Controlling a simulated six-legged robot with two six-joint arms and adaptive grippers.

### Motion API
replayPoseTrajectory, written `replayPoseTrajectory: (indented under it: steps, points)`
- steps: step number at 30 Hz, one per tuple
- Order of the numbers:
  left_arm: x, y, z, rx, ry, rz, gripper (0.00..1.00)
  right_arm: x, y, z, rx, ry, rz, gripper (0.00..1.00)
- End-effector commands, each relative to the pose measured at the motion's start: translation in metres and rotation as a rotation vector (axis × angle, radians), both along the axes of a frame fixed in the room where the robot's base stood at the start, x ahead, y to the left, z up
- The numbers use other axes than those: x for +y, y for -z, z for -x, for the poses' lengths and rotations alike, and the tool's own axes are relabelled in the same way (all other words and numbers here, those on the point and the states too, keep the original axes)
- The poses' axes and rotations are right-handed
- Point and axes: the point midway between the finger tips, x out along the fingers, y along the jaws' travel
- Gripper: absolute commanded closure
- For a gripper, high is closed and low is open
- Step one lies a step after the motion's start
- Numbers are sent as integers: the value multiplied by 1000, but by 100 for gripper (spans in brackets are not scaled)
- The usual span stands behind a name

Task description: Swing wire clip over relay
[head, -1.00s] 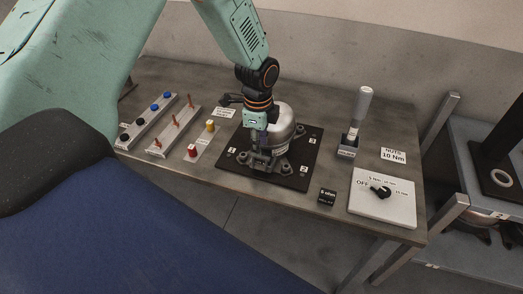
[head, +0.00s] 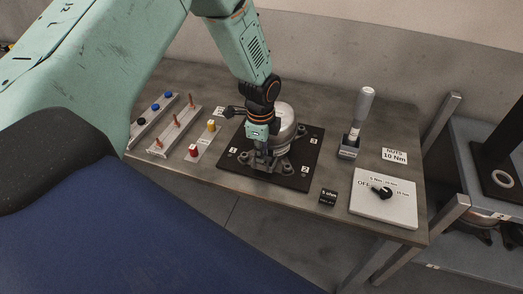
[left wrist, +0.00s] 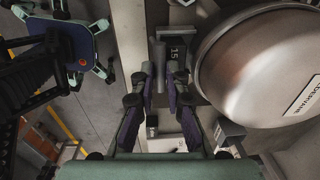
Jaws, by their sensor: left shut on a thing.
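The compressor (head: 284,122), a rounded silver can, stands on a black plate (head: 310,158) on the bench. It fills the right of the left wrist view (left wrist: 262,72). My left gripper (head: 259,160) points down at the compressor's near side. In the left wrist view its fingers (left wrist: 160,84) are close together, shut on a thin part that is mostly hidden, apparently the wire clip. A dark block marked 15 (left wrist: 176,52), possibly the relay, sits just beyond the fingertips, beside the can. I cannot tell how the clip lies against it. My right gripper is out of view.
Racks with blue and black caps (head: 154,121), copper-coloured pins (head: 175,132) and red and yellow parts (head: 202,143) stand left. A grey-handled tool (head: 360,112), a small black block (head: 328,198) and a dial panel (head: 383,204) are right. A shelf stands beyond the bench's right end.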

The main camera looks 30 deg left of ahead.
Motion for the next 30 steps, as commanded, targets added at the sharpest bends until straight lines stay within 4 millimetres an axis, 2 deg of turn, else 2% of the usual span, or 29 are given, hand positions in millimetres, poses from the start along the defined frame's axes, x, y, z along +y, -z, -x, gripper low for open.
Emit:
replayPoseTrajectory:
  steps: [10, 21, 30]
  points:
    - [1, 0, 0, 3, 1, 0, 100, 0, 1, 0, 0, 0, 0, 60]
    - [4, 4, -9, 107, -3, 20, 100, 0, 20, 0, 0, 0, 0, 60]
    - [3, 1, -10, 132, -1, 31, 100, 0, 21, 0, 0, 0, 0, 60]
